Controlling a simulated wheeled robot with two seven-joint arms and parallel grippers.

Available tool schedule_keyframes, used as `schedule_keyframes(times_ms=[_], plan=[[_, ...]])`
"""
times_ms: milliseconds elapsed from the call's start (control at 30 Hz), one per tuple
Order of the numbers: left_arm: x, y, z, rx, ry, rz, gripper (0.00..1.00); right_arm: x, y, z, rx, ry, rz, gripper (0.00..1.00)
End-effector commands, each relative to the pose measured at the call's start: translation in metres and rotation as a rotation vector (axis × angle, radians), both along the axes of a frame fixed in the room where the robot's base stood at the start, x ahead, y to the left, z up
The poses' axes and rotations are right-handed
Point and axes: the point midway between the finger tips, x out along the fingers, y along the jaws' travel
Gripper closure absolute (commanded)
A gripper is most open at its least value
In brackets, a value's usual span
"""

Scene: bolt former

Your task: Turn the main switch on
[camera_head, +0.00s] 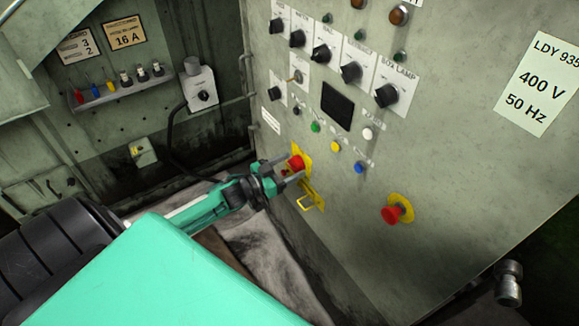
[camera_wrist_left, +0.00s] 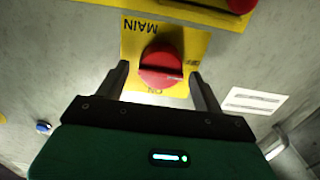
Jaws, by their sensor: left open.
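The main switch is a red rotary knob (camera_head: 296,162) on a yellow plate, low on the grey panel in the head view. In the left wrist view the red knob (camera_wrist_left: 161,66) sits on its yellow plate (camera_wrist_left: 190,40) marked MAIN, which appears upside down. My left gripper (camera_head: 291,172) is at the knob. In the wrist view its two fingers stand apart on either side of the knob, with visible gaps. The knob's exact setting is hard to read. My right gripper is not in view.
The grey panel (camera_head: 450,170) carries black rotary knobs above and coloured buttons. A yellow bracket (camera_head: 310,197) sticks out just below the switch. A red mushroom button (camera_head: 392,214) is to the right. A grey box with a knob (camera_head: 200,92) is on the back wall.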

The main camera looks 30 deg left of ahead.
Motion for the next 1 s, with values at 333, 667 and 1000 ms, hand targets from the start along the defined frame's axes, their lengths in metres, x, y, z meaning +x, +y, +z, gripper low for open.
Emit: schedule_keyframes(times_ms=[333,667,1000], plan=[[0.0023,-0.0008,-0.0004,0.0,0.001,0.0,0.33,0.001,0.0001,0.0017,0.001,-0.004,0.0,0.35],[0.0022,-0.0008,-0.0003,0.001,0.001,0.0,0.75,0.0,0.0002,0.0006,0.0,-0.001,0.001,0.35],[0.0019,-0.0011,0.0001,0.087,-0.035,0.001,0.75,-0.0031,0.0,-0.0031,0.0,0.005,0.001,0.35]])
